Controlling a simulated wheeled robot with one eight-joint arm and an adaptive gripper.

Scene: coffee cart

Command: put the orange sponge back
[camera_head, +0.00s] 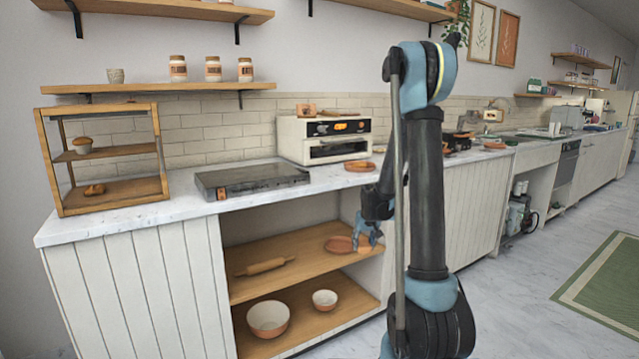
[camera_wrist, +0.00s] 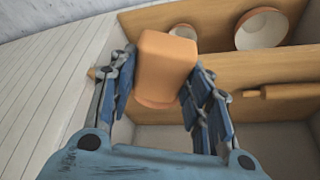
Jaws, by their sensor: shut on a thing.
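The orange sponge (camera_wrist: 168,58) is a pale orange block between the blue fingers of my gripper (camera_wrist: 163,88) in the wrist view. My gripper is shut on it. A terracotta dish (camera_head: 340,244) lies on that shelf beside my gripper. In the wrist view a darker orange rounded edge (camera_wrist: 153,103) shows just below the sponge, mostly hidden by it.
A rolling pin (camera_head: 265,266) lies on the upper shelf. A large bowl (camera_head: 268,318) and a small bowl (camera_head: 324,299) stand on the lower shelf. The cabinet's right side is close to my gripper. The counter (camera_head: 150,216) above holds a flat dark appliance (camera_head: 252,181) and an oven (camera_head: 325,139).

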